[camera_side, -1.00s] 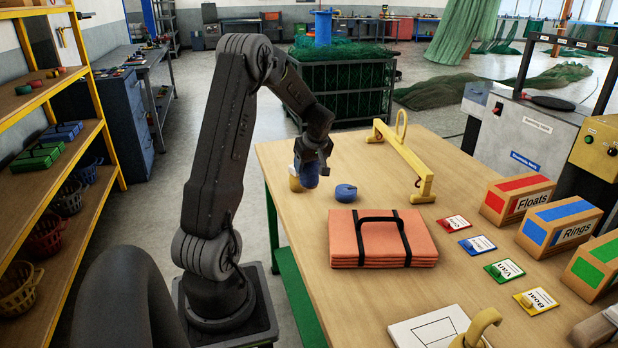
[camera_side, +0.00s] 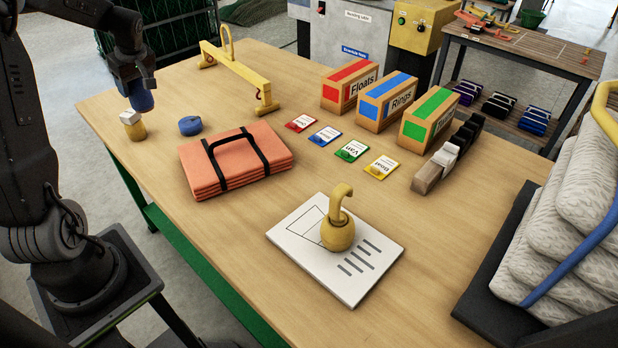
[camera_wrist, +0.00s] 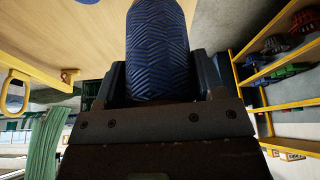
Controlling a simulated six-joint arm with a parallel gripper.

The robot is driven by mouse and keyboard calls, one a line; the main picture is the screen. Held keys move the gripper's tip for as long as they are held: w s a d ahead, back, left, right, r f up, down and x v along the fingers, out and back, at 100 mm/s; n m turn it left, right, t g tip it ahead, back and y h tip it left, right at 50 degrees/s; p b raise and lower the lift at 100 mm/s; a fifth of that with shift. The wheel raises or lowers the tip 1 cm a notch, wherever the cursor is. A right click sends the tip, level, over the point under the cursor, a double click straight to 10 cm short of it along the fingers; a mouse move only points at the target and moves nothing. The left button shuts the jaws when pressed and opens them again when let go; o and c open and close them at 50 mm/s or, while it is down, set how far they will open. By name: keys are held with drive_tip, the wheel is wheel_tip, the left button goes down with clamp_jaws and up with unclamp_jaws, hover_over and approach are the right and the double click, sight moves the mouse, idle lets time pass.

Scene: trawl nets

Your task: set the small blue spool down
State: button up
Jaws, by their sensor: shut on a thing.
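My gripper (camera_side: 136,85) is shut on a blue spool (camera_side: 139,100) at the back left of the table, its jaws pointing down. The spool hangs upright just beyond and above a small yellow piece with a white top (camera_side: 133,126); I cannot tell if they touch. In the wrist view the ribbed dark blue spool (camera_wrist: 158,45) sits between my jaws (camera_wrist: 160,85). A low, round blue piece (camera_side: 190,126) lies on the wooden table (camera_side: 240,240) to the right of the held spool.
A folded orange bundle with black straps (camera_side: 235,162) lies in front of the blue piece. A yellow lifting bar (camera_side: 238,77) stands behind. Labelled boxes (camera_side: 385,102), cards (camera_side: 325,136) and a yellow hook weight on a sheet (camera_side: 338,232) are further right. The left front of the table is clear.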

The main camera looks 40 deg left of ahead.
drive_tip(key=w+d+m+t+h, duration=0.1)
drive_tip(key=w+d+m+t, duration=0.1)
drive_tip(key=w+d+m, duration=0.6)
drive_tip(key=w+d+m+t+h, duration=0.15)
drive_tip(key=w+d, duration=0.25)
drive_tip(key=d, duration=0.8)
drive_tip(key=w+d+m+t+h, duration=0.1)
drive_tip(key=w+d+m+t, duration=0.1)
drive_tip(key=w+d+m, duration=0.55)
drive_tip(key=shift+n+g+y, duration=0.25)
drive_tip(key=shift+n+y, duration=0.1)
drive_tip(key=shift+n, duration=0.45)
drive_tip(key=shift+w+d+f, duration=0.6)
drive_tip(key=shift+d+f, duration=1.35)
drive_tip(key=shift+f, duration=0.75)
drive_tip(key=shift+w+d+f, duration=0.55)
drive_tip(key=shift+d+f, duration=1.4)
drive_tip(key=shift+f, duration=0.7)
drive_tip(key=shift+w+d+f, duration=0.6)
drive_tip(key=shift+d+f, duration=1.35)
drive_tip(key=shift+f, duration=0.75)
drive_tip(key=shift+f, duration=0.15)
drive_tip(key=o, duration=1)
